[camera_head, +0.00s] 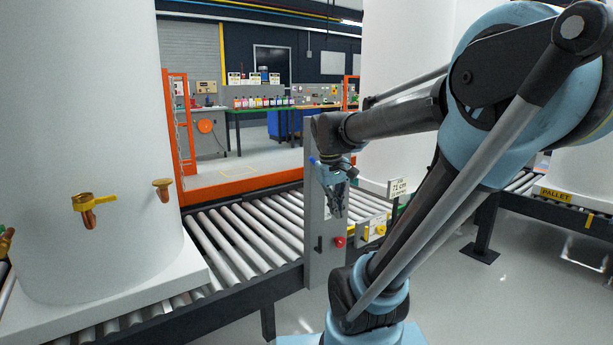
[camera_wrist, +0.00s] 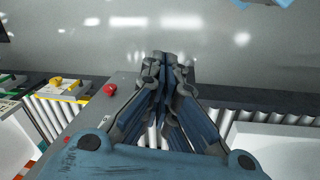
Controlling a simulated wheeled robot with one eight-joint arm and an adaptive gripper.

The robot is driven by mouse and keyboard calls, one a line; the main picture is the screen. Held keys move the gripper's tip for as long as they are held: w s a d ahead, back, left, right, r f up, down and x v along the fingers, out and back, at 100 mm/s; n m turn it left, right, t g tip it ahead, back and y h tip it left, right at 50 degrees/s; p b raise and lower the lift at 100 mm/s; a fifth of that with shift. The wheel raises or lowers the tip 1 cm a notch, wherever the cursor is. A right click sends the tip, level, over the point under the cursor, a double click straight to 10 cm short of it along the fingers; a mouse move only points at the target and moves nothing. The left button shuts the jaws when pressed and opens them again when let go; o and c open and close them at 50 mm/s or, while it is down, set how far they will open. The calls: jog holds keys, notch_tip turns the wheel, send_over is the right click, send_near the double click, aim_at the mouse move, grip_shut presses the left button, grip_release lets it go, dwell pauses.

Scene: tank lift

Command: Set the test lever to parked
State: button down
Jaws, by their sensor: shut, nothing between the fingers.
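My gripper (camera_head: 337,208) is shut and empty, pointing down in front of a grey post (camera_head: 316,265) beside the roller conveyor. In the wrist view its closed fingertips (camera_wrist: 165,62) are over the floor side of the post. A small control panel (camera_head: 372,232) with yellow parts sits right of the post. The wrist view shows it at the left, with a yellow knob or handle (camera_wrist: 57,82). I cannot tell for sure which part is the test lever, or how it is set. My gripper appears apart from the panel.
A red button (camera_head: 340,242) is on the post; it also shows in the wrist view (camera_wrist: 110,89). A large white tank (camera_head: 90,130) with a yellow-handled tap (camera_head: 95,202) stands at the left. Rollers (camera_head: 250,235) run behind the post. Open floor (camera_head: 500,290) lies at the right.

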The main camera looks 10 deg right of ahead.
jog(key=w+a+r+n+t+h, duration=0.2)
jog(key=w+a+r+n+h, duration=0.2)
jog(key=w+a+n, duration=0.55)
jog(key=w+a+r+n+t+h, duration=0.2)
jog(key=w+a+r+n+h, duration=0.25)
jog(key=w+a+n, duration=0.5)
jog(key=w+d+f, duration=0.1)
jog(key=w+d, duration=0.1)
jog(key=d, duration=0.3)
jog(key=w+d+f, duration=0.1)
jog(key=w+d, duration=0.1)
jog(key=d, duration=0.4)
jog(key=shift+w+f+m, duration=0.25)
jog(key=shift+w+m, duration=0.1)
jog(key=shift+m, duration=0.05)
jog(key=shift+r, duration=0.15)
jog(key=shift+d+r+y, duration=0.15)
jog(key=shift+y, duration=0.2)
